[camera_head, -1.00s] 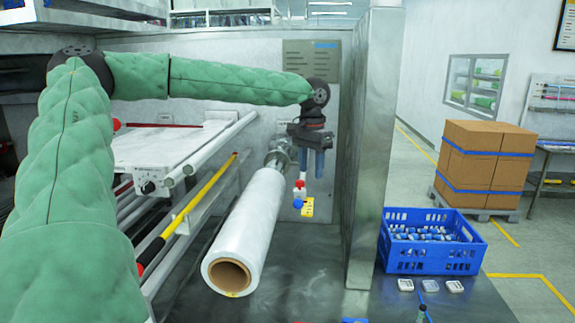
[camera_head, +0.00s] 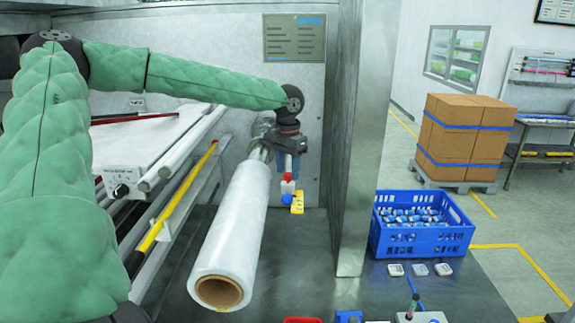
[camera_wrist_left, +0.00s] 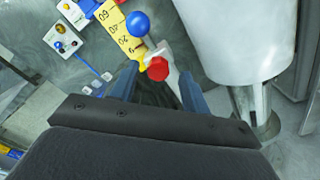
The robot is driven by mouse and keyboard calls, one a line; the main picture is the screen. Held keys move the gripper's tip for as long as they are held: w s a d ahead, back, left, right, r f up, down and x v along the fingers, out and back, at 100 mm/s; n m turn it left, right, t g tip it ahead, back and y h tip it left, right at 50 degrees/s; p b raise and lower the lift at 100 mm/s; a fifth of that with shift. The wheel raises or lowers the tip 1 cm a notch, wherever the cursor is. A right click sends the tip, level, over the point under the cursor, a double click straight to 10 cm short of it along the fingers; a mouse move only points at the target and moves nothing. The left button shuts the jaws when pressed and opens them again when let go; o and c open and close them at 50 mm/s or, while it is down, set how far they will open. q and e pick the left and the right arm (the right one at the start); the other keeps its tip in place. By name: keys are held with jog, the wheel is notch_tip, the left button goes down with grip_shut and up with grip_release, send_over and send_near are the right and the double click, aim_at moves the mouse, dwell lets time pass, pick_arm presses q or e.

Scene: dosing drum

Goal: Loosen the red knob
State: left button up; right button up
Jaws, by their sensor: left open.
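The red knob (camera_wrist_left: 158,68) shows in the left wrist view between the two blue fingers of my left gripper (camera_wrist_left: 158,76), near their tips. Both fingers look apart from the knob, with a gap on each side. In the head view the gripper (camera_head: 289,163) is just above the knob (camera_head: 287,187), fingers pointing down. A blue ball (camera_wrist_left: 138,23) sits beyond the knob, beside a yellow scale with black numbers (camera_wrist_left: 113,27). A pale metal part carries the knob. My right gripper is not in view.
A white film roll (camera_head: 236,225) on a brown core stands close to the left of the knob. A metal post (camera_head: 355,150) rises on the right. A blue crate (camera_head: 421,240) with bottles stands beyond it, with small white pieces in front.

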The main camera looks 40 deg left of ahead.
pick_arm(q)
jog(key=shift+s+d+f, duration=0.1)
jog(key=shift+f, duration=0.3)
jog(key=c, duration=1)
